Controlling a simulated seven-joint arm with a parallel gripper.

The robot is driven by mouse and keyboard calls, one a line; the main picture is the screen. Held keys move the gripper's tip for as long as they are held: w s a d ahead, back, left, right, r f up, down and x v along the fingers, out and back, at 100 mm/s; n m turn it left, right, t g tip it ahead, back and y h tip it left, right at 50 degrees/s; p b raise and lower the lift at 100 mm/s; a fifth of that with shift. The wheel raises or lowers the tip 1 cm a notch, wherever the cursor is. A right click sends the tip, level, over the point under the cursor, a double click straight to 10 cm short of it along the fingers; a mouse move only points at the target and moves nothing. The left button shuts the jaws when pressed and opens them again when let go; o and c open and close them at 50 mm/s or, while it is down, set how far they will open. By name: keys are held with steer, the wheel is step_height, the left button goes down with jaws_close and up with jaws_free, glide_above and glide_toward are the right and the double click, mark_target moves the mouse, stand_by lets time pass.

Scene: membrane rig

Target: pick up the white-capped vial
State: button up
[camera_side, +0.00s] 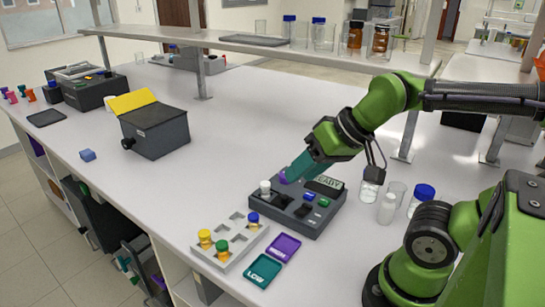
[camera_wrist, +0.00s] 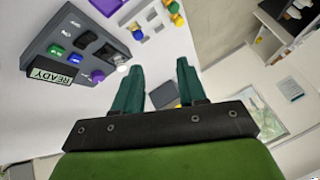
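The white-capped vial (camera_side: 265,187) stands upright at the left corner of the dark grey rig (camera_side: 318,216). In the wrist view its white cap (camera_wrist: 123,68) shows just left of the left finger, and its body is mostly hidden. My gripper (camera_side: 288,176) is above the rig, to the right of the vial in the side view, with teal fingers pointing down-left. In the wrist view my gripper (camera_wrist: 160,66) has its fingers apart with nothing held between them. The vial lies outside the fingers.
A purple knob (camera_wrist: 97,76) and a READY display (camera_wrist: 50,75) are on the rig. A grey tray (camera_side: 223,262) holds yellow-, green- and blue-capped vials. Purple (camera_side: 283,248) and teal (camera_side: 262,270) pads lie in front. Glassware, including a blue-capped bottle (camera_side: 421,198), stands right.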

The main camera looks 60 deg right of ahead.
steer(key=o, duration=0.3)
steer(key=n+g+h, duration=0.2)
steer(key=n+g, duration=0.5)
steer(key=n, duration=0.3)
glide_above(265, 183)
step_height(265, 183, down, 3)
step_height(265, 183, down, 16)
steer(key=shift+f, duration=0.25)
